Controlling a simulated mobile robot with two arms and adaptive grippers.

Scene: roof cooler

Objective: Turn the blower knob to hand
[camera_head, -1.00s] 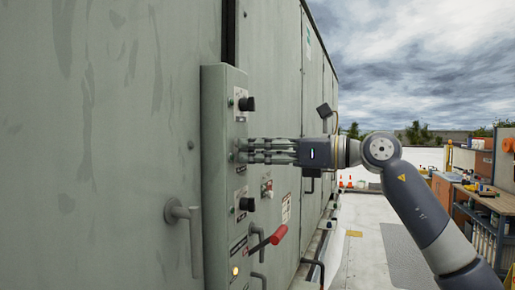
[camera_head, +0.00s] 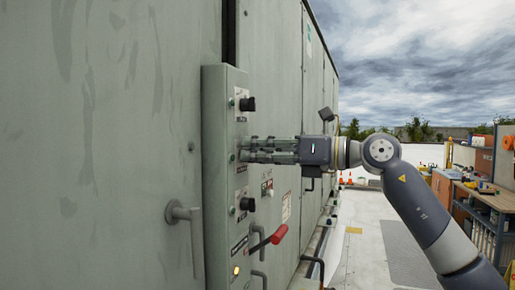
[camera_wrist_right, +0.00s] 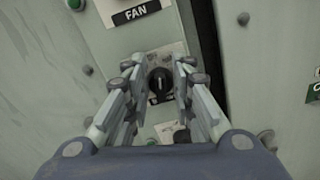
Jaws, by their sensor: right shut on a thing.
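The grey-green control panel (camera_head: 222,170) stands out from the cabinet wall with black knobs in a column. My right gripper (camera_head: 247,150) reaches in from the right at the middle knob, and its fingers hide that knob in the head view. In the right wrist view the black knob (camera_wrist_right: 160,85) sits between the fingertips of the right gripper (camera_wrist_right: 160,79), which are shut on it. A pale mark runs upright on its face. Its label is too small to read. My left gripper is not in view.
An upper knob (camera_head: 247,104) and a lower knob (camera_head: 247,204) sit close above and below the fingers. A red lever (camera_head: 270,240) and a lit lamp (camera_head: 236,270) are lower down. A door handle (camera_head: 190,230) is on the left. A workbench (camera_head: 490,195) stands far right.

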